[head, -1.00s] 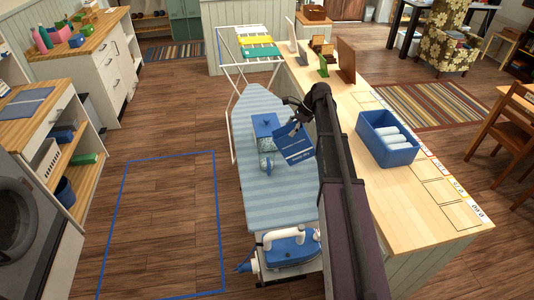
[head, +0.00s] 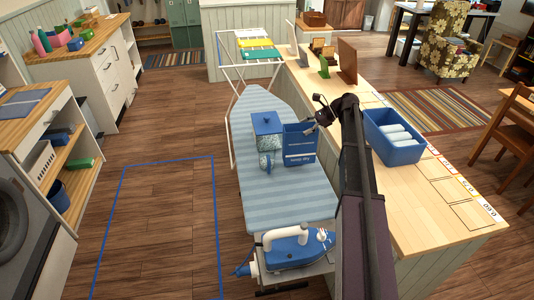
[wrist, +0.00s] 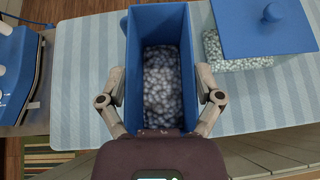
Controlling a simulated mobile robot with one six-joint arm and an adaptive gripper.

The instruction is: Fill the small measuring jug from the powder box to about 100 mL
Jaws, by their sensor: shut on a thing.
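The powder box (head: 300,150) is tall, blue and open-topped, with white lettering. It stands upright at the ironing board's right side; I cannot tell if it touches the board. My gripper (head: 318,123) is shut on it. In the wrist view, my gripper (wrist: 159,76) has a finger on each side of the powder box (wrist: 160,22), and pale granules show inside. The small measuring jug (head: 266,161) stands on the board, just left of the powder box. Its fill level is too small to read. I cannot make it out in the wrist view.
A blue-lidded canister (head: 266,125) stands behind the jug; its lid also shows in the wrist view (wrist: 262,30). A blue iron (head: 292,248) sits at the board's near end. The board's striped cover (head: 285,200) is clear in front. A blue bin (head: 393,150) stands on the counter.

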